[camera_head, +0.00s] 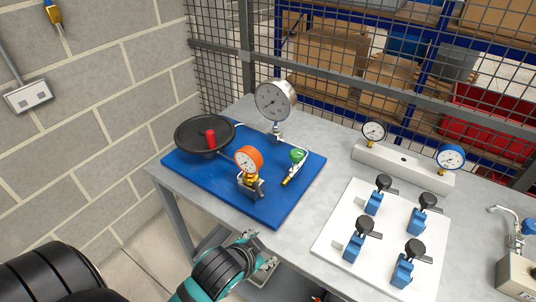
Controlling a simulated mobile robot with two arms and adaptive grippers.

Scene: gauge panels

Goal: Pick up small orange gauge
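The small orange gauge (249,160) has a white dial and stands upright on a brass fitting near the front middle of the blue board (277,213). My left gripper (263,253) is at the bottom of the view, in front of the table's front edge and nearer to me than the gauge. Its two fingers look apart with nothing between them. It does not touch the gauge. My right gripper is not in view.
A black dish with a red knob (210,139) is left of the gauge. A large grey gauge (274,100) stands behind, and a green-handled valve (297,157) to the right. A white plate (333,245) with several blue valves lies further right. A mesh fence (345,73) stands behind the table.

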